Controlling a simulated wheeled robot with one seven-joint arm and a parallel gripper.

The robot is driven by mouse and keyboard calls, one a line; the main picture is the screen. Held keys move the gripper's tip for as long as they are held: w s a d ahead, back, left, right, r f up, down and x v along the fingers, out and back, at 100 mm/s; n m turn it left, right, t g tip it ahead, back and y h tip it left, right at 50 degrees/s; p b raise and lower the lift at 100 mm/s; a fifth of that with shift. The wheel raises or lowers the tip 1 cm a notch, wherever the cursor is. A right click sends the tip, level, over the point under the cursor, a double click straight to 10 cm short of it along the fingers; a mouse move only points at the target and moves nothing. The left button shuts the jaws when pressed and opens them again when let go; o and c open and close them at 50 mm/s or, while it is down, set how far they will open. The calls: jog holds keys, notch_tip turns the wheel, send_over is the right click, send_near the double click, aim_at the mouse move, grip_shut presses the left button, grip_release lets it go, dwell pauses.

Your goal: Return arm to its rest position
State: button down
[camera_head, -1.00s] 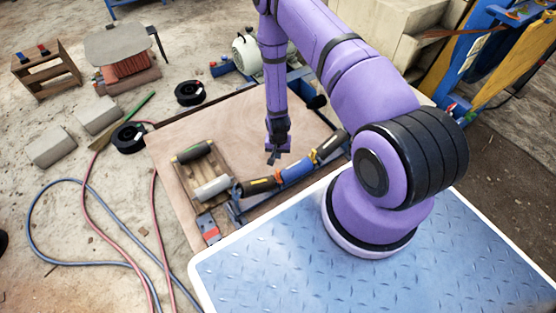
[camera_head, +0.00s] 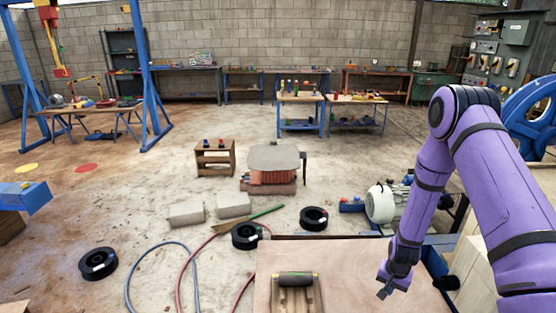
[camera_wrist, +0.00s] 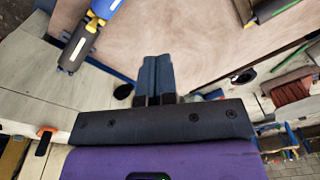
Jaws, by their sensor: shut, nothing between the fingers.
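My purple arm reaches in from the right in the head view. My gripper (camera_head: 388,290) points down above the right part of a wooden board (camera_head: 340,265) and looks clear of it. In the wrist view my gripper (camera_wrist: 157,62) has its two dark fingers together with nothing between them. The board (camera_wrist: 190,30) spreads beyond the fingertips there.
A wooden tray with a dark roller (camera_head: 294,279) sits on the board. A blue-and-dark tool (camera_wrist: 88,35) lies left of my fingers. A grey motor (camera_head: 382,203), cable reels (camera_head: 314,218) and hoses (camera_head: 180,270) lie around. Open concrete floor is behind.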

notch_tip(320, 180, up, 21)
jog(key=w+a+n+t, duration=0.1)
jog(key=w+a+n, duration=0.1)
jog(key=w, duration=0.1)
jog(key=s+a+r+n+t, duration=0.1)
jog(key=s+r, duration=0.2)
jog(key=r, duration=0.5)
jog(key=s+a+r, duration=0.1)
jog(key=s+r, duration=0.2)
jog(key=r, duration=0.6)
jog(key=s+a+r+n+t, duration=0.1)
jog(key=s+r, duration=0.7)
jog(key=s, duration=0.4)
jog(key=s+a+r+n+t, duration=0.1)
jog(key=s+r+n, duration=0.1)
jog(key=s+r, duration=0.7)
jog(key=s, duration=0.3)
jog(key=shift+s+r+n+t, duration=0.2)
jog(key=shift+s+n+t, duration=0.1)
jog(key=shift+s, duration=0.1)
